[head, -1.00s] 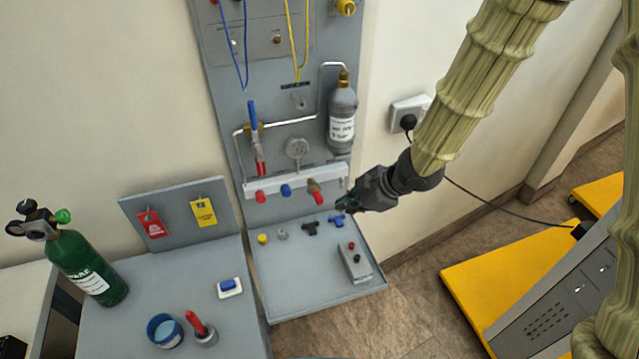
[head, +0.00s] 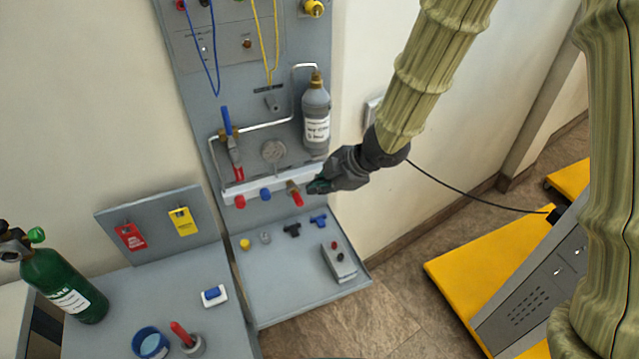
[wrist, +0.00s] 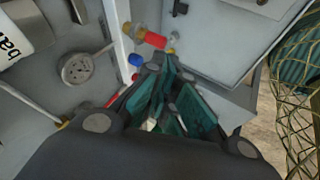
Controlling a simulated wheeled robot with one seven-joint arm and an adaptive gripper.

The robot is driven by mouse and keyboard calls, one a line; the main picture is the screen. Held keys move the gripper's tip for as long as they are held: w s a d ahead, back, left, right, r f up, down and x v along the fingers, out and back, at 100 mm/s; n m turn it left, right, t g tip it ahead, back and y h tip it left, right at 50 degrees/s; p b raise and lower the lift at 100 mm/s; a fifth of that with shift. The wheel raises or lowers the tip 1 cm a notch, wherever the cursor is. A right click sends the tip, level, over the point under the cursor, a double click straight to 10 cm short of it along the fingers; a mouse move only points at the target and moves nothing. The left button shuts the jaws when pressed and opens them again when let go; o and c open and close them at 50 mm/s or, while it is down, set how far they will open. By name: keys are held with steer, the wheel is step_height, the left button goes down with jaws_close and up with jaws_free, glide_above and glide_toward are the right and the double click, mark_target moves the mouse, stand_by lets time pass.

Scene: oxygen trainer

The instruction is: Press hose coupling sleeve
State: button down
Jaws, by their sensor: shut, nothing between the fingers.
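A brass coupling with a red sleeve (head: 295,193) sits at the right end of the white manifold bar (head: 262,186). In the wrist view the red sleeve (wrist: 155,40) lies just beyond my fingertips, with its brass part to the left. My gripper (head: 317,186) is shut and empty, just right of the coupling at about its height. In the wrist view my gripper (wrist: 160,62) points toward the sleeve. I cannot tell whether the fingertips touch it.
A blue outlet (head: 265,194) and a red outlet (head: 240,202) are on the same bar. A grey bottle (head: 316,115) and a gauge (head: 274,151) are above. The shelf (head: 290,285) below holds small fittings and a grey box (head: 338,262). A yellow base (head: 480,265) stands on the floor right.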

mark_target(301, 200)
steer(key=p+x, duration=0.1)
steer(key=x, duration=0.1)
steer(key=w+p+x, duration=0.1)
steer(key=x, duration=0.2)
steer(key=r+p+x, duration=0.1)
steer(key=x, duration=0.2)
steer(key=shift+w+a+f, duration=0.2)
steer(key=shift+w+a, duration=0.1)
steer(key=shift+w, duration=0.2)
steer(key=shift+w+a+f+p, duration=0.1)
steer(key=shift+w+p, duration=0.05)
steer(key=shift+w, duration=0.25)
steer(key=shift+w+a+f+p, duration=0.1)
steer(key=shift+w+a+p, duration=0.05)
steer(key=shift+w, duration=0.3)
steer(key=shift+w+d, duration=0.1)
